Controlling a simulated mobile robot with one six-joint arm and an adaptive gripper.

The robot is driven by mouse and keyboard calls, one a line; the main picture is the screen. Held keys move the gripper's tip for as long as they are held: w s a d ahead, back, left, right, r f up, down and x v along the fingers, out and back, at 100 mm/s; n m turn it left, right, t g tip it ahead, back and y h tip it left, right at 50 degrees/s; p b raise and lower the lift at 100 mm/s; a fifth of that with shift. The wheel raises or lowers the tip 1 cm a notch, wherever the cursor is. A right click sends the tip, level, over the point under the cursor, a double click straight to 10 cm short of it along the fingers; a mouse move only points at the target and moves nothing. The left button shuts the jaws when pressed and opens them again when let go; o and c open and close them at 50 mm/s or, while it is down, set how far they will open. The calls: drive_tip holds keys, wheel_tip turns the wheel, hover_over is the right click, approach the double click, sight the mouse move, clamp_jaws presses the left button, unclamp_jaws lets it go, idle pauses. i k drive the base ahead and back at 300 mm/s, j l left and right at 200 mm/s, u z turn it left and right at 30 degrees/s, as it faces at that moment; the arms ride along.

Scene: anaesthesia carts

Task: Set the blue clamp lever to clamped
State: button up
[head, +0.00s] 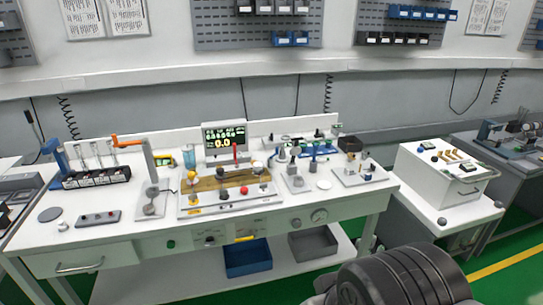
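Blue parts show on the white workbench (120,262) in two places, too small to tell which is the clamp lever or how it is set. One is a tilted blue upright part (56,153) at the far left, beside a black rack (95,178) with several upright pieces. The other is a low row of blue fittings (318,150) right of the display. My gripper's fingers are not in view. A dark ribbed part of my arm fills the lower right corner, in front of the bench and apart from both blue parts.
A display (224,140) reads 0.0 behind a brown-topped panel with knobs. A white cart (440,190) stands to the right. A blue bin (247,258) and a grey bin (313,243) sit underneath. Green floor shows at right.

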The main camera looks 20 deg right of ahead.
sight(270, 161)
drive_tip(key=i+l, duration=0.25)
drive_tip(key=i, duration=0.25)
drive_tip(key=i+l, duration=0.3)
drive_tip(key=i, duration=0.15)
drive_tip(key=i+l, duration=0.25)
drive_tip(key=i, duration=0.25)
drive_tip(key=i+l, duration=0.25)
drive_tip(key=i, duration=0.25)
